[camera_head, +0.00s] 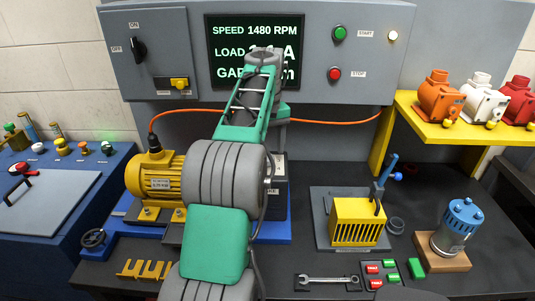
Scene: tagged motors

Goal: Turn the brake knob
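A dark box (280,205) stands right of the yellow motor (155,178) on a blue base (277,232). Its label is partly covered, and only its last letters, which look like "KE", show. My arm hides most of this box, and I see no brake knob clearly on it. My arm rises from the bottom middle, reaches up in front of the screen and bends down behind itself. The gripper at its end is hidden behind the arm, around the dark box, so its fingers and any contact cannot be seen.
The screen (228,32) reads speed 1480 RPM; the load is partly covered. A black ON/OFF switch (138,49) and start (340,33) and stop (335,74) buttons are on the panel. A black handwheel (93,238), yellow vented box (358,222), blue-topped motor (460,225) and wrench (327,280) surround the arm.

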